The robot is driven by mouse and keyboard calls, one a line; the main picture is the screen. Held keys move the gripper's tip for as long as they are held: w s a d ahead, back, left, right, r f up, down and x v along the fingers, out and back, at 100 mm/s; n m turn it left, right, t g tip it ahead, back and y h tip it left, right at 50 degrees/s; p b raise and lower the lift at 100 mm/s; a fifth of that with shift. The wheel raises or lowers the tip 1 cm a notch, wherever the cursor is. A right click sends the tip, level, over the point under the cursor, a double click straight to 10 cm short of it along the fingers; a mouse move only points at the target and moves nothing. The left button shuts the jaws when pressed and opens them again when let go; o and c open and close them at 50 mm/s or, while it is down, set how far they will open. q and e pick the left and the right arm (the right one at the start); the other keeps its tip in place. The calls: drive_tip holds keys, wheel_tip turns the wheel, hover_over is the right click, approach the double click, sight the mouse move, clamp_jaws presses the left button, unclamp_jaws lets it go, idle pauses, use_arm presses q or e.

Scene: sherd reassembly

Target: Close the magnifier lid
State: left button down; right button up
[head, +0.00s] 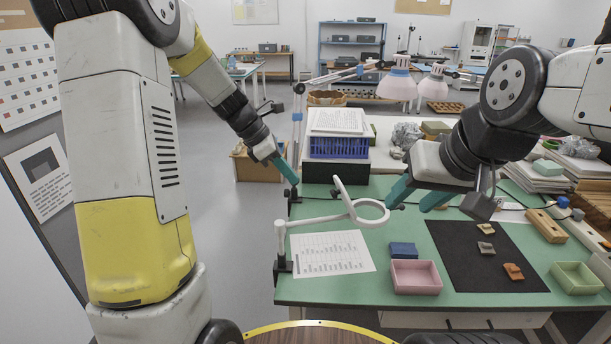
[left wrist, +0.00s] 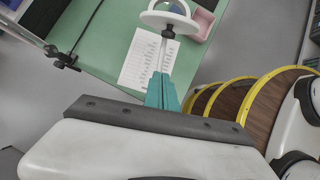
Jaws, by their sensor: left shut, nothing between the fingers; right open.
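The magnifier (head: 371,222) is a white ring on a white arm, clamped at the left edge of the green table. Its lid (head: 342,192) stands raised and tilted at the ring's left side, so it is open. The ring also shows at the top of the left wrist view (left wrist: 171,17). My left gripper (head: 293,180) has teal fingers, shut and empty, left of the lid and apart from it; they also show in the left wrist view (left wrist: 163,78). My right gripper (head: 409,206) is open and empty, just right of the ring; I cannot tell whether it touches it.
A printed sheet (head: 331,252) lies below the magnifier. A blue box (head: 403,249), a pink tray (head: 416,278) and a black mat (head: 470,258) with sherds are to the right. A blue crate (head: 339,147) with papers stands behind. A lamp (head: 397,84) hangs at the back.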

use_arm(q)
drive_tip(key=x, duration=0.9)
drive_tip(key=shift+s, duration=0.15)
drive_tip(key=shift+w+d+r, duration=0.2)
drive_tip(key=shift+d+r, duration=0.05)
drive_tip(key=shift+d, duration=0.35)
drive_tip(key=shift+w+d+r, duration=0.15)
drive_tip(key=shift+d+r, duration=0.1)
drive_tip(key=shift+d, duration=0.35)
drive_tip(key=shift+w+d+r, duration=0.2)
drive_tip(key=shift+d+r, duration=0.05)
drive_tip(key=shift+d, duration=0.35)
